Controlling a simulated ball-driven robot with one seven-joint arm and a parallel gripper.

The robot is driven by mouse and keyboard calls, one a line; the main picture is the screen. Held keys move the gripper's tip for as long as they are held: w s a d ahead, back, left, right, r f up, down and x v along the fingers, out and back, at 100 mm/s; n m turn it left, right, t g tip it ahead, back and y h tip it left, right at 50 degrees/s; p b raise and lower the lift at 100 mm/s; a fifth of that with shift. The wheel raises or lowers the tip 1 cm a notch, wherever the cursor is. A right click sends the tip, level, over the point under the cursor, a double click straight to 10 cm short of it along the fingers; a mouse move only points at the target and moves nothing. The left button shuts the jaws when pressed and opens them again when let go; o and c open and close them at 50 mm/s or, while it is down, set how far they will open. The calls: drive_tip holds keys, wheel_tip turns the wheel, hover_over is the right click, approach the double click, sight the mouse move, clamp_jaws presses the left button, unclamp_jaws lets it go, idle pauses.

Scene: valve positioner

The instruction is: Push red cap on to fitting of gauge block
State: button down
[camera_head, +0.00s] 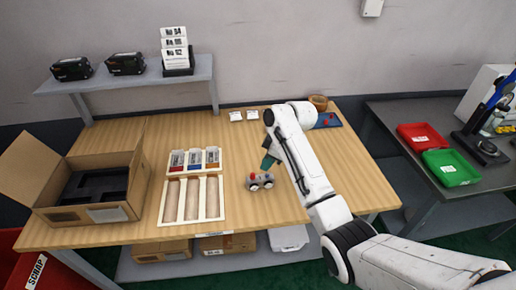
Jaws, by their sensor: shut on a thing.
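The gauge block (261,181) is a small grey body with two dark round gauges facing the front, and it sits on the wooden table right of the trays. A small red cap (252,176) shows at the block's upper left. My gripper (267,166) comes down from the upper right, with its teal-dark end just above the block's top. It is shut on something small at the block. The fingertips and the exact seating of a cap on the fitting are too small to make out.
A blue mat (327,121) with a red item and a brown bowl (318,102) are at the back right. A wooden tray (192,199), small bins (195,160) and an open carton (90,185) stand left. Bare table lies in front of the block.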

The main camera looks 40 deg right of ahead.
sight(267, 175)
drive_tip(key=shift+n, duration=0.3)
drive_tip(key=shift+w+d+f+b, duration=0.15)
drive_tip(key=shift+d+f+b, duration=0.15)
drive_tip(key=shift+f+b, duration=0.45)
drive_tip(key=shift+w+d+f+b, duration=0.15)
drive_tip(key=shift+d+f+b, duration=0.2)
drive_tip(key=shift+f+b, duration=0.45)
drive_tip(key=shift+w+d+f+b, duration=0.15)
drive_tip(key=shift+d+f+b, duration=0.15)
drive_tip(key=shift+f+b, duration=0.45)
drive_tip(key=shift+r, duration=0.2)
drive_tip(key=shift+s+d, duration=0.2)
drive_tip(key=shift+f, duration=0.75)
idle(0.7)
drive_tip(key=c, duration=1.1)
unclamp_jaws()
drive_tip(key=shift+o, duration=0.2)
drive_tip(key=shift+r, duration=0.15)
drive_tip(key=v, duration=1)
drive_tip(key=shift+d+r, duration=0.2)
drive_tip(key=shift+d, duration=0.05)
